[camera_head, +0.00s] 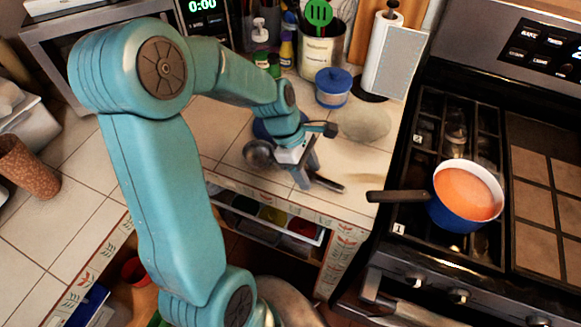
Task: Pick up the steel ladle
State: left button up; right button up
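The steel ladle (258,153) lies on the tiled counter left of the stove. Its round bowl is at the left and its dark handle (328,184) points right, toward the counter's front edge. My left gripper (309,178) reaches down over the middle of the ladle, with its fingers apart around the handle. The fingers hide that part of the handle, and contact with it cannot be made out. My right gripper is out of view.
A blue pot with orange contents (466,192) sits on the stove, its handle jutting left. A blue-lidded jar (333,88), a paper towel roll (389,55) and a utensil crock (320,52) stand behind. An open drawer (270,222) is below the counter edge.

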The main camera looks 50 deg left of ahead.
pick_arm(q)
jog(key=shift+w, duration=0.15)
grip_shut()
jog(key=shift+r, duration=0.1)
